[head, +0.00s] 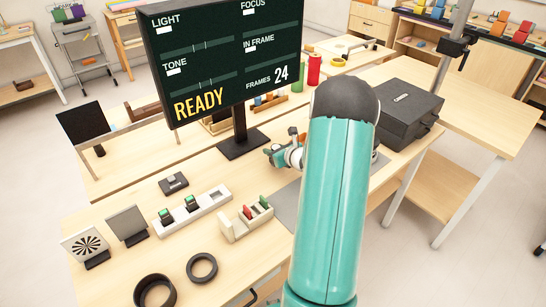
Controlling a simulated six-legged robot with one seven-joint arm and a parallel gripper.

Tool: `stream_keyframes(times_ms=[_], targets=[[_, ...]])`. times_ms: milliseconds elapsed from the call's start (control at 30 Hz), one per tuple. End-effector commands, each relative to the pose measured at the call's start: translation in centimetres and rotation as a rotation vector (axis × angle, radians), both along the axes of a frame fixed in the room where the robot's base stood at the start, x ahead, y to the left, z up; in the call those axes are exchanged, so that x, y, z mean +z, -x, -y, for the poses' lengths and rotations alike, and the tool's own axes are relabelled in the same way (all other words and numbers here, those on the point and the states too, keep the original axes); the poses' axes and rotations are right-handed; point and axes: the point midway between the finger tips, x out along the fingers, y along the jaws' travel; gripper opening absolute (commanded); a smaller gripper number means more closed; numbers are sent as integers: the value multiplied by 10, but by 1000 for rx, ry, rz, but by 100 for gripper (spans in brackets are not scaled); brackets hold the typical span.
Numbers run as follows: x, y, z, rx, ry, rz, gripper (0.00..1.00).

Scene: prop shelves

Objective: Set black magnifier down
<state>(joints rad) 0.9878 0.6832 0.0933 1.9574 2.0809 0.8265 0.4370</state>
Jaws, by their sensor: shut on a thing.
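My gripper (283,156) is low over the far part of the front table, just right of the monitor's foot. It is small in view and partly hidden behind my teal arm. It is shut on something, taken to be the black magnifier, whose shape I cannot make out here. A grey mat (286,205) lies on the table in front of the gripper, partly covered by my arm.
A monitor (222,62) reading READY stands behind. A black case (396,115) sits at the right. A slotted rack (246,220), a white switch strip (190,212), two dark rings (202,281) and small stands (127,226) occupy the left.

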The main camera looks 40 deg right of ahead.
Motion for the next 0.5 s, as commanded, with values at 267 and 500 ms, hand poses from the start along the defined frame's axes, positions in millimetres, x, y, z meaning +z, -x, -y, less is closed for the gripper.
stream_keyframes(times_ms=[267, 500], targets=[[-35, -4, 2, -1, -3, -2, 7], [-35, -4, 2, 0, 0, 0, 7]])
